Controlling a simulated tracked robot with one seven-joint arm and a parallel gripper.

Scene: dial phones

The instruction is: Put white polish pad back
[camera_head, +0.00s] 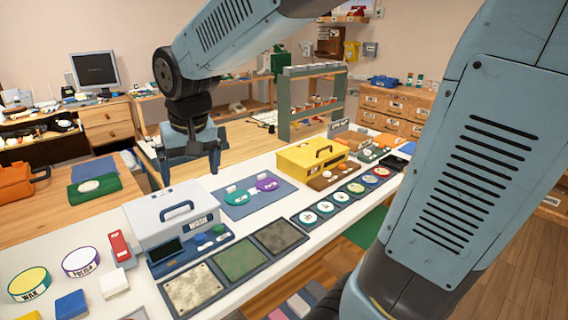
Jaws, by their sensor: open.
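I cannot tell for sure which item is the white polish pad. A small white block (114,284) lies on the white counter at the front left, beside a blue block (71,305). Behind them stands a round, purple-rimmed tin lettered like "POLISH" (81,262), with a yellow-green "WAX" tin (29,284) to its left. A white round piece (89,186) also rests on a green cloth on the wooden table. My gripper (190,170) is open, points down and looks empty. It hangs in the air above and behind the white "WASH" box (164,217), apart from all these things.
A red device (121,249) stands left of the wash box. Square textured plates (240,258) line the counter's front edge. A blue mat (254,198) holds teal and purple pieces. A yellow box (311,157) and a grey-green rack (285,104) stand farther right. My arm hides the right side.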

